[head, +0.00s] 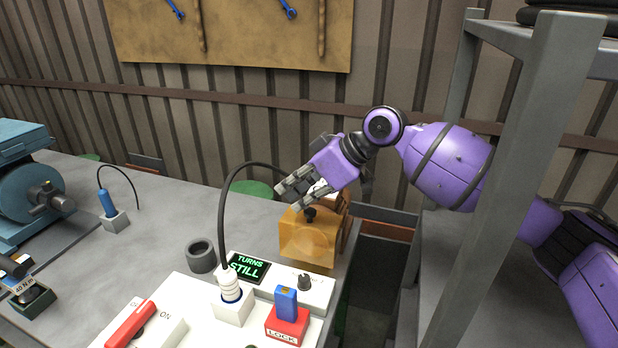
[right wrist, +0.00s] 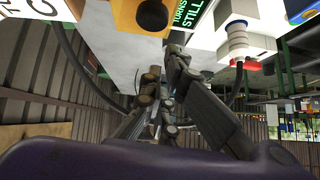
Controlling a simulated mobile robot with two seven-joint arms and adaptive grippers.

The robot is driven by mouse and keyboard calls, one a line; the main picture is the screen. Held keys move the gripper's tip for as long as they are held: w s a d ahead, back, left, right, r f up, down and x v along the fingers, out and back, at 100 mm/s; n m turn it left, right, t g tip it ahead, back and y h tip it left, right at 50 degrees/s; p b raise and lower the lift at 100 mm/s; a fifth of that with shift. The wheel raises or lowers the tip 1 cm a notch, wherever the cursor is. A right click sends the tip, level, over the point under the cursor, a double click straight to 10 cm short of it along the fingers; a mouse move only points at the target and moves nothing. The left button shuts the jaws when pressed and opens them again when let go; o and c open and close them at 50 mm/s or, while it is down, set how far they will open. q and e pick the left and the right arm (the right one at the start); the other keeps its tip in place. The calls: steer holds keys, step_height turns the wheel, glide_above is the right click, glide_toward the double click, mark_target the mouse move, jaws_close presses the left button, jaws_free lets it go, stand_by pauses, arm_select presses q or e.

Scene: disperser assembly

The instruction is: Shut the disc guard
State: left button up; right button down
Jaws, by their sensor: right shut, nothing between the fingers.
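The disc guard (head: 308,242) is an orange see-through cover with a black knob (head: 309,214), on the bench right of centre in the head view. I cannot tell whether it is fully shut. The orange guard (right wrist: 128,18) and its black knob (right wrist: 152,14) also show at the top edge of the right wrist view. My right gripper (head: 290,198) is shut and empty, just above and left of the knob. In the wrist view its fingers (right wrist: 164,66) are a little apart from the knob. The disc is not clearly visible. My left gripper is not in view.
A display (head: 248,267) reading "TURNS STILL", a white plug with a black cable (head: 230,287) and a red LOCK block (head: 287,325) stand in front of the guard. A grey ring (head: 201,256) lies left. A shelf post (head: 515,175) stands right.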

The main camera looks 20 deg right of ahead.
mark_target(296, 225)
steer(key=shift+s+f, duration=0.15)
steer(key=shift+f, duration=1.25)
steer(key=shift+s+f+p, duration=0.35)
steer(key=shift+f, duration=0.55)
